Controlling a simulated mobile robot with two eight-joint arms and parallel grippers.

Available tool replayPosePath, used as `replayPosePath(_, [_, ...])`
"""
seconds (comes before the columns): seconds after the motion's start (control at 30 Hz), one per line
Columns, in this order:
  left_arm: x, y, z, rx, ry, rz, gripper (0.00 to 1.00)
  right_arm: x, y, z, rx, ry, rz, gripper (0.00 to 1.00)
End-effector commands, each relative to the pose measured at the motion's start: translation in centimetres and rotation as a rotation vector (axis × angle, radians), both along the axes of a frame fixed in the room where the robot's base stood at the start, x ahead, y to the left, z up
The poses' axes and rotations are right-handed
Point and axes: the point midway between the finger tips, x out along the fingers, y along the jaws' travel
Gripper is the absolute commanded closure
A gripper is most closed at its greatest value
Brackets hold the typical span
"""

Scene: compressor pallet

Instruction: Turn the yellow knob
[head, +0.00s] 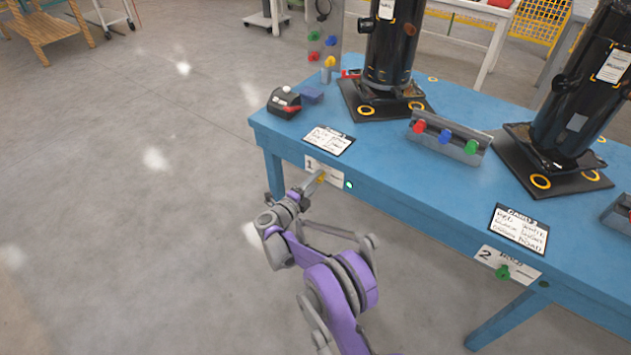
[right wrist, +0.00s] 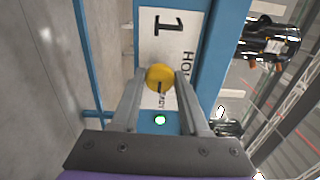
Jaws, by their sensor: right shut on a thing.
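The yellow knob (right wrist: 160,77) sits on a white label panel (right wrist: 154,38) marked 1 on the front edge of the blue table. In the right wrist view a dark pointer line on the knob points down toward the lettering. My right gripper (right wrist: 163,85) has its two fingers on either side of the knob, shut on it. A lit green-white light (right wrist: 160,119) shows beside the panel. My left gripper is not in view.
The blue table (head: 400,190) carries two black cylinders (head: 389,45) on dark bases, a block with red, blue and green knobs (head: 445,136), and a black-red device (head: 284,102). A second panel with a green knob (head: 503,272) is at right.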

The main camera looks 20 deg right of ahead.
Motion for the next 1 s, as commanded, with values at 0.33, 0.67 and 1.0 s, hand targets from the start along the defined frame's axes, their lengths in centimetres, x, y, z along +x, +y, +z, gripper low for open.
replayPosePath(0.33, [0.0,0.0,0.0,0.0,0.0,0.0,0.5,-0.1,0.0,-0.1,0.001,0.0,-0.002,0.38])
replayPosePath(0.67, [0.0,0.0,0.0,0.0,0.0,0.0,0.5,0.0,0.0,0.0,0.001,0.001,0.0,0.26])
replayPosePath(1.0, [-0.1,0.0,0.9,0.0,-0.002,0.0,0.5,-2.8,3.6,0.1,0.001,0.0,0.003,0.26])
